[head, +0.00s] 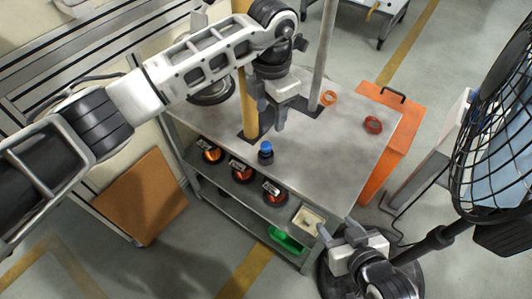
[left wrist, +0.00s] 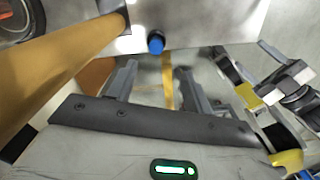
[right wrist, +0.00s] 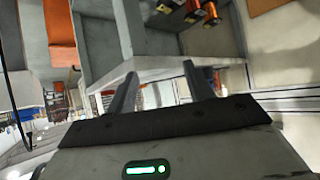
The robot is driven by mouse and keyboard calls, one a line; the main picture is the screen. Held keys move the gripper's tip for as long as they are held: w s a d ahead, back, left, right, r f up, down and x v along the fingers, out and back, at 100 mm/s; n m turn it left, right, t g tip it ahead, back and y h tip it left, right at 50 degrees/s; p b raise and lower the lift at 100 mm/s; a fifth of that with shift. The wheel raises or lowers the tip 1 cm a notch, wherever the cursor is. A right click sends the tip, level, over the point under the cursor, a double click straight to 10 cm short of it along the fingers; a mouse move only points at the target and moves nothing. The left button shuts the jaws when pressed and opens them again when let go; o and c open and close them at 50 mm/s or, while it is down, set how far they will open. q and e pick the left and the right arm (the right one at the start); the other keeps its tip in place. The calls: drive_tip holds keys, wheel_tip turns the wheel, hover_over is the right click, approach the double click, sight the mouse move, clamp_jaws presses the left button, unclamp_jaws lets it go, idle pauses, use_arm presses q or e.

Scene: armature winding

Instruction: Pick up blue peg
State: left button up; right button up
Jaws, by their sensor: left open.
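The blue peg (head: 266,147) stands upright on a dark base near the front edge of the grey table top (head: 340,150). In the left wrist view the blue peg (left wrist: 156,41) shows just beyond and between the fingertips. My left gripper (head: 270,116) is open and empty above the table, slightly behind the peg and apart from it; its spread fingers (left wrist: 157,68) also show in the left wrist view. My right gripper (head: 336,229) is open and empty past the table's front right corner; it also shows in the right wrist view (right wrist: 160,70).
A yellow post (head: 249,105) and a grey post (head: 324,50) rise from the table close to my left gripper. Orange rings (head: 329,97) and (head: 373,124) lie to the right. Copper spools (head: 241,170) and a green bin (head: 286,239) sit on lower shelves. A fan (head: 495,135) stands right.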

use_arm(q)
drive_tip(key=b, duration=0.3)
hover_over(266, 146)
drive_tip(key=f, duration=0.3)
drive_tip(key=d+f, duration=0.1)
drive_tip(key=f, duration=0.1)
drive_tip(key=shift+f, duration=0.3)
drive_tip(key=shift+a+f+b, duration=0.15)
drive_tip(key=shift+f+b, duration=0.35)
drive_tip(key=shift+f, duration=0.5)
drive_tip(key=shift+a+f+b, duration=0.2)
drive_tip(key=shift+f+b, duration=0.35)
drive_tip(key=shift+f, duration=0.5)
drive_tip(key=shift+a+f+b, duration=0.15)
drive_tip(key=shift+f+b, duration=0.35)
drive_tip(key=shift+f, duration=0.5)
drive_tip(key=shift+r, duration=0.1)
drive_tip(key=c, duration=1.1)
